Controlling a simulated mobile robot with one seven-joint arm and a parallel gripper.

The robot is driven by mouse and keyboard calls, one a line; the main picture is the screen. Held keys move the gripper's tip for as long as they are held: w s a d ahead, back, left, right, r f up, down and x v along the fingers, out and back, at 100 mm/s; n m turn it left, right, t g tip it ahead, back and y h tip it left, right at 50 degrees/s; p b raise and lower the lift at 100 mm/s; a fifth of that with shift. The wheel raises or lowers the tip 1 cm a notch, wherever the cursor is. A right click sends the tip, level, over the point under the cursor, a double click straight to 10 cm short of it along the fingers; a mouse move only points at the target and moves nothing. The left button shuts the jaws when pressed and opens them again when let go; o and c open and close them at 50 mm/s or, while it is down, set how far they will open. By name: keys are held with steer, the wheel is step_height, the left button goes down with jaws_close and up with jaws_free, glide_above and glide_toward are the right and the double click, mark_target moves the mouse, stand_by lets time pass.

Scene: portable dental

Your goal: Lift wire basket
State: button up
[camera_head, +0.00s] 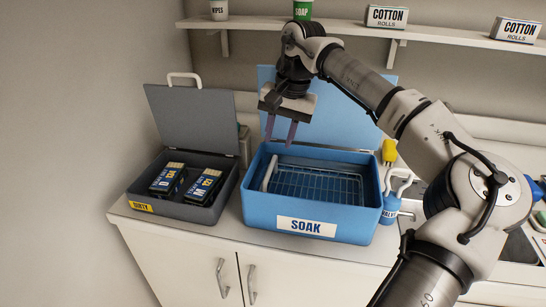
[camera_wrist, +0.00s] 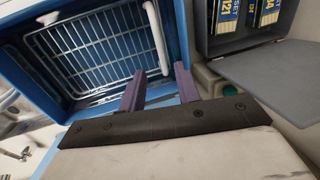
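The wire basket (camera_head: 318,184) sits low inside the blue SOAK box (camera_head: 309,226), whose lid stands open at the back. Its white handle bar (camera_head: 269,173) runs along the basket's left side. In the wrist view the basket (camera_wrist: 95,45) fills much of the box, and the white handle (camera_wrist: 157,38) shows just beyond the fingers. My gripper (camera_head: 281,130) hangs above the back left part of the box, fingers pointing down. Its two purple fingers (camera_wrist: 160,88) are apart with nothing between them. The gripper appears clear of the handle.
A grey DIRTY box (camera_head: 150,207) with two labelled packs (camera_head: 205,186) stands left of the blue box, lid open. A blue bottle (camera_head: 391,207) and a yellow-topped item (camera_head: 389,151) stand at its right. A shelf (camera_head: 350,29) runs above, behind my arm.

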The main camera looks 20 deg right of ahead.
mark_target(271, 166)
steer(key=f, duration=0.4)
steer(key=a+f+p, duration=0.1)
steer(key=f, duration=0.2)
steer(key=shift+w+a, duration=0.1)
steer(key=shift+w, duration=0.3)
jaws_close()
